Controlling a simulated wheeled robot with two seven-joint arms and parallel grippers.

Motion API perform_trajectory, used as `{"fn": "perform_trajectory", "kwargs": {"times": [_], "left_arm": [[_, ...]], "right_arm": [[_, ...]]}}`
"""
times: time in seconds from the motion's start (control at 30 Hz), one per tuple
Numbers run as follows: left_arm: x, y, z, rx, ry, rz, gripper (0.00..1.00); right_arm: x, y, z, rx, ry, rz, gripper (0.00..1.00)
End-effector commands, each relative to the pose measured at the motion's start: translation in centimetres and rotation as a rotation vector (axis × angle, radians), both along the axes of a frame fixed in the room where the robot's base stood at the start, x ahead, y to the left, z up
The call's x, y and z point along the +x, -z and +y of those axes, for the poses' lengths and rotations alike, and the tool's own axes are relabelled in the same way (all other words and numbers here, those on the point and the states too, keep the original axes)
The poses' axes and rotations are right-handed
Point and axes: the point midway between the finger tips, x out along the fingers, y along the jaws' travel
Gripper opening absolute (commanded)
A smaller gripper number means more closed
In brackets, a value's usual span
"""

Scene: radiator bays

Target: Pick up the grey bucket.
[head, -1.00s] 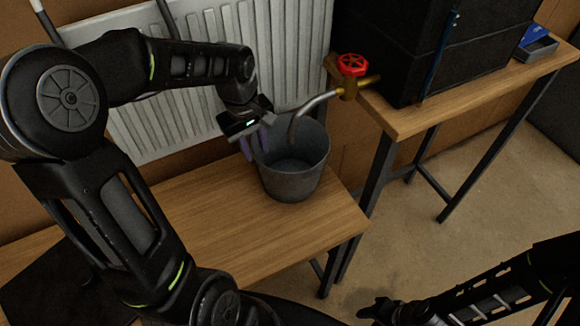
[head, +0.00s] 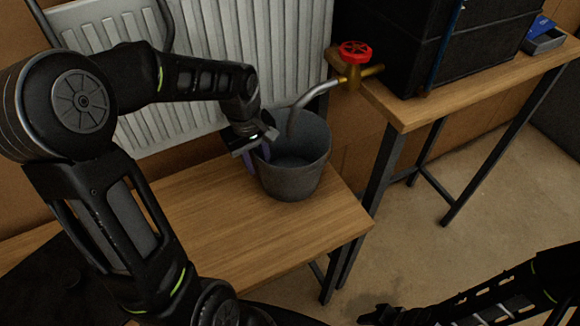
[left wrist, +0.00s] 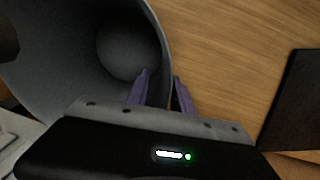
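The grey bucket (head: 292,176) stands upright on the low wooden bench, its mouth under the bent spout of a tap. My left gripper (head: 256,158) is at the bucket's left rim. In the left wrist view its two purple fingers (left wrist: 161,75) straddle the bucket's wall (left wrist: 60,70), one finger inside the mouth and one outside. A gap shows between the fingers, so the gripper looks open around the rim. My right gripper (head: 378,312) is low at the bottom edge, dark and small; its fingers are not clear.
The tap (head: 352,72) with a red handwheel reaches over the bucket from the higher table (head: 410,108) at right. A white radiator (head: 200,40) stands behind. The front of the low bench (head: 230,235) is clear.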

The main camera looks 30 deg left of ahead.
Motion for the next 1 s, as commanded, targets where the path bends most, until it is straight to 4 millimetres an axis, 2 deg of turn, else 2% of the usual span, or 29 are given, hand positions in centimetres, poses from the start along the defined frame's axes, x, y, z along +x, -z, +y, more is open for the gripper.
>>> {"fn": "perform_trajectory", "kwargs": {"times": [0.5, 0.83, 1.0], "left_arm": [[-0.01, -0.14, 0.02, 0.0, 0.0, 0.0, 0.28], [-0.02, -0.14, 0.02, 0.0, 0.0, 0.0, 0.01], [-0.01, -0.14, 0.02, 0.0, 0.0, 0.0, 0.0]], "right_arm": [[-0.01, -0.11, -0.01, -0.001, 0.0, 0.0, 0.36], [-0.01, -0.1, -0.01, -0.001, 0.0, 0.0, 0.36], [-0.01, -0.1, -0.01, -0.001, 0.0, 0.0, 0.36]]}}
